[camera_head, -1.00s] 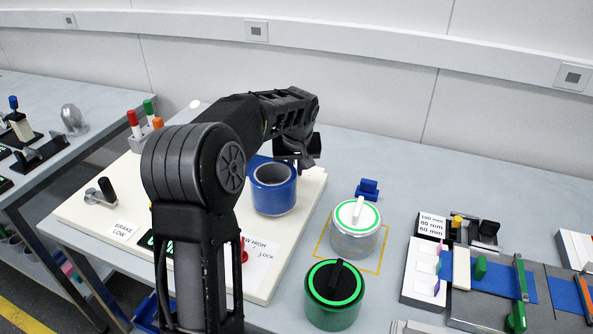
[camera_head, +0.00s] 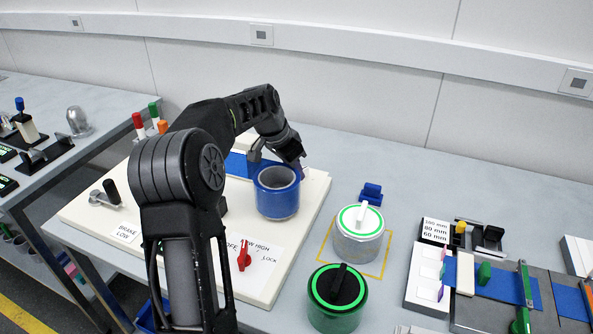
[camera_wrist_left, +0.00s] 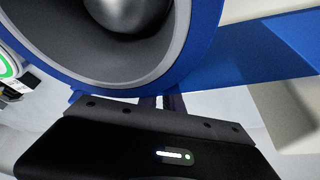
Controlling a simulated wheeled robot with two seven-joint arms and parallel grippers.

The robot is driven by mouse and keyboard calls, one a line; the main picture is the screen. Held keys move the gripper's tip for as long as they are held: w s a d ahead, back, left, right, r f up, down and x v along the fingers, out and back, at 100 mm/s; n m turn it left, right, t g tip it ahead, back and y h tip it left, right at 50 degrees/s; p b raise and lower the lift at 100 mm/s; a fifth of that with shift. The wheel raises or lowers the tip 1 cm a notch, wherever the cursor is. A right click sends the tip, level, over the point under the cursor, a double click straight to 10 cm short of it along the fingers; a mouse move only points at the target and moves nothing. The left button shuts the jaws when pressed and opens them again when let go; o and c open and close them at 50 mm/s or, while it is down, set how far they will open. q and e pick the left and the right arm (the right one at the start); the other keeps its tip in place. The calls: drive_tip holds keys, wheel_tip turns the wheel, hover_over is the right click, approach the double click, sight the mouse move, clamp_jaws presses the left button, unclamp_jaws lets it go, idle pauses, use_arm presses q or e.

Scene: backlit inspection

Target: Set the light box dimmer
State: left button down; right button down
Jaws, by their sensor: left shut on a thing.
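A white panel (camera_head: 80,209) on the table bears a blue ring-shaped drum (camera_head: 277,203) with a grey inner rim, a red pointer knob (camera_head: 244,252) with printed labels around it, and a small black-handled crank (camera_head: 110,192). I cannot tell which part is the dimmer. My left gripper (camera_head: 299,164) is low at the drum's back right edge. In the left wrist view the drum (camera_wrist_left: 205,45) fills the top, with a silver rounded thing inside it. There the gripper (camera_wrist_left: 163,102) is shut on a small dark part beside the drum's rim, mostly hidden. My right gripper is not in view.
A clear canister (camera_head: 357,244) and a green canister (camera_head: 338,312) stand right of the panel. A small blue block (camera_head: 371,192) lies behind them. Red, green and orange pegs (camera_head: 147,122) stand at the back left. The table behind the blue block is clear.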

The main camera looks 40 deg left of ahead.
use_arm(q)
drive_tip(key=m+h+p, duration=0.1)
drive_tip(key=m, duration=0.1)
drive_tip(key=shift+a+m, duration=0.2)
drive_tip(key=shift+m, duration=0.2)
drive_tip(key=shift+w+a+m+g+h+p, duration=0.1)
drive_tip(key=shift+m+g+h+p, duration=0.5)
drive_tip(key=shift+m, duration=1)
drive_tip(key=c, duration=1.5)
unclamp_jaws()
drive_tip(key=v, duration=0.7)
drive_tip(key=shift+r+p, duration=0.3)
drive_tip(key=shift+p, duration=0.05)
drive_tip(key=shift+a, duration=0.1)
